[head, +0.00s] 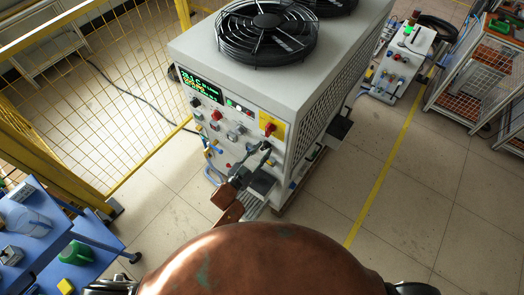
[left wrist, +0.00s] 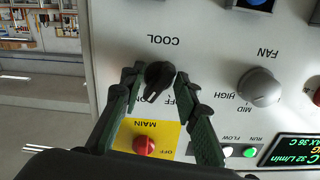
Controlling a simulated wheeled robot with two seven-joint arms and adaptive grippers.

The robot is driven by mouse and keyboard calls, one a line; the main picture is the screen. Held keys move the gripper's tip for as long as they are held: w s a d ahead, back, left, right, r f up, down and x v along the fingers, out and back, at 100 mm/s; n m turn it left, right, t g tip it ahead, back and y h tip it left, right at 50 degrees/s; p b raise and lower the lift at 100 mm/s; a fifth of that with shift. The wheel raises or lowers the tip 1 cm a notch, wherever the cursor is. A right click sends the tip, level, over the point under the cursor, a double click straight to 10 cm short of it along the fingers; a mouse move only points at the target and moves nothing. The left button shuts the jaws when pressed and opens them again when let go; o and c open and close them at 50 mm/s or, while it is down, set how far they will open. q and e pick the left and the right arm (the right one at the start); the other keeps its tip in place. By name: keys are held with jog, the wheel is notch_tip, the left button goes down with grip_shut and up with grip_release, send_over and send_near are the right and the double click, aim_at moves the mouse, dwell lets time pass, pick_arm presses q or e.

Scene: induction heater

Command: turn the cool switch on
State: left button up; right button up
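The cool switch (left wrist: 158,76) is a black rotary knob on the light grey panel, under an upside-down COOL label in the left wrist view. Its narrow grip slants toward the lower left of that view, nearer the partly hidden ON lettering than OFF. My left gripper (left wrist: 157,76) has its dark green fingers on either side of the knob, apart, with small gaps seeming to show; contact is unclear. In the head view my left gripper (head: 262,152) is at the front panel of the heater (head: 215,135), below the yellow plate, and covers the switch. My right gripper is not visible.
The red main switch (left wrist: 145,145) on its yellow plate is close to the fingers. A grey fan knob (left wrist: 259,87) sits to the right in the wrist view.

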pick_arm(q)
jog(key=v, duration=1.2)
